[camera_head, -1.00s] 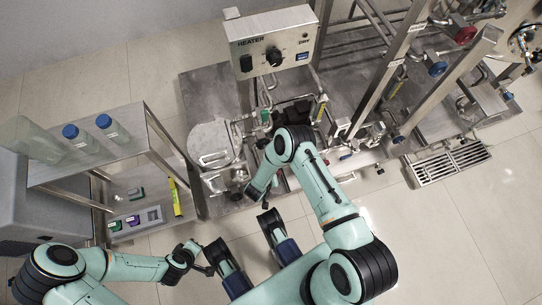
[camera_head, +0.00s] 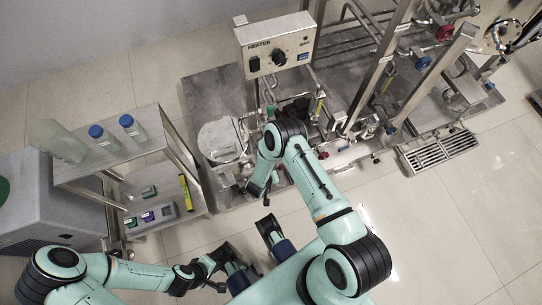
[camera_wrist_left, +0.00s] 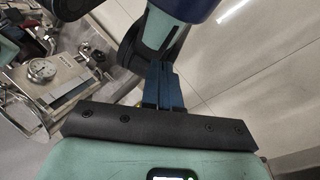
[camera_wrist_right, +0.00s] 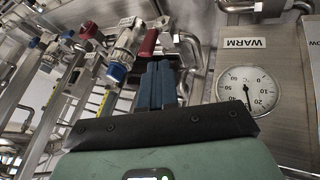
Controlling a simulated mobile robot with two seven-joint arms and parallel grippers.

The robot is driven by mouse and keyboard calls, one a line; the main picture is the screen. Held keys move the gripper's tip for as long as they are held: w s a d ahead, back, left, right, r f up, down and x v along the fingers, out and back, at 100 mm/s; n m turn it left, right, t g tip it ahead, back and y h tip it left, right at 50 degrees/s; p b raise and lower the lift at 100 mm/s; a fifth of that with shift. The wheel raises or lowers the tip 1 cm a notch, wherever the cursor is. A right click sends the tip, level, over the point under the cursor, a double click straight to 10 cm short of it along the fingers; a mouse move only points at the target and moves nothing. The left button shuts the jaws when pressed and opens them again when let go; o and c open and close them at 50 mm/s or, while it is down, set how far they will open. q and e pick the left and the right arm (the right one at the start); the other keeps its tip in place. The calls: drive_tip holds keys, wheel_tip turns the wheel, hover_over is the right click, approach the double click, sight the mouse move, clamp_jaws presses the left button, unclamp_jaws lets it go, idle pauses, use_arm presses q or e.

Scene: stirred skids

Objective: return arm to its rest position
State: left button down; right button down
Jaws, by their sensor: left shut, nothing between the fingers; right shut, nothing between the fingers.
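My left arm comes in from the left in the head view, and its gripper (camera_head: 219,286) is low in the picture, close to dark parts of my own body. In the left wrist view its blue fingers (camera_wrist_left: 162,68) are together with nothing between them; a teal and black part of mine is just beyond. My right arm is bent over the skid, its gripper (camera_head: 264,196) pointing down near the skid's front edge and partly hidden by the arm. In the right wrist view its blue fingers (camera_wrist_right: 157,66) are together and empty.
The steel skid (camera_head: 212,90) carries a heater box (camera_head: 278,45), pipes and valves. A red-handled valve (camera_wrist_right: 148,42) and WARM gauge (camera_wrist_right: 248,90) appear beyond the right fingers. A shelf cart (camera_head: 85,172) with blue-capped bottles (camera_head: 133,127) stands left. Floor at right (camera_head: 440,225) is clear.

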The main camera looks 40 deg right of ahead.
use_arm(q)
drive_tip(key=shift+s+a+r, duration=0.1)
drive_tip(key=shift+s+r, duration=0.15)
drive_tip(key=shift+s, duration=0.2)
use_arm(e)
drive_tip(key=shift+s+a+r, duration=0.1)
drive_tip(key=shift+a+r, duration=0.15)
